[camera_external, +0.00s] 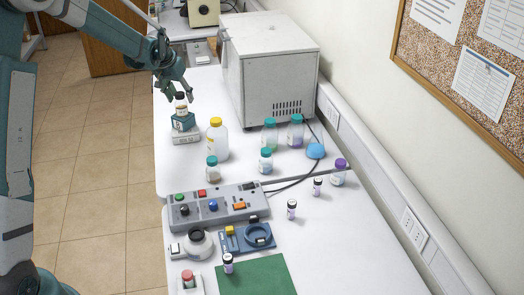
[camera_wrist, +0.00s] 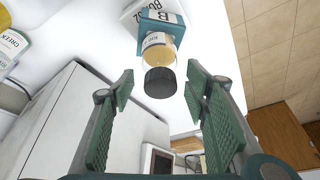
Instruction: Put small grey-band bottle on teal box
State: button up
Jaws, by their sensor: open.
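A small bottle (camera_external: 181,108) with a dark cap and pale label stands upright on the teal box (camera_external: 184,124). In the wrist view, the bottle (camera_wrist: 158,50) shows a yellowish body and dark grey cap, and the teal box (camera_wrist: 174,17) is right behind it. I take it for the grey-band bottle, though the band is not clear. My gripper (camera_external: 180,94) is just above the bottle, open and empty. In the wrist view, the fingers of my gripper (camera_wrist: 161,80) are spread wide, with the bottle's cap showing between their tips, apart from both.
The teal box sits on a white box (camera_external: 186,138). A yellow-capped bottle (camera_external: 217,141) stands close to its right. A large grey-white machine (camera_external: 270,75) is behind. Several bottles and a control panel (camera_external: 213,205) lie nearer the camera.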

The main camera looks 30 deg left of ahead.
aim_at(174, 103)
jog(key=shift+v, duration=3.7)
jog(key=s+d+r+m+t, duration=0.1)
jog(key=s+d+r, duration=0.6)
jog(key=s+d, duration=0.35)
jog(key=s+d+r, duration=0.8)
jog(key=s+d, duration=0.1)
jog(key=s, duration=0.2)
jog(key=s+d+f, duration=0.1)
jog(key=s+d, duration=0.3)
jog(key=s, duration=0.4)
jog(key=s+d+f+t, duration=0.1)
jog(key=s+d, duration=0.2)
jog(key=s, duration=0.6)
jog(key=s+d+f+m+h, duration=0.1)
jog(key=s+d, duration=0.3)
jog(key=s, duration=0.5)
jog(key=shift+s+d+f+t, duration=0.25)
jog(key=shift+d+f+t, duration=0.15)
jog(key=shift+f, duration=0.15)
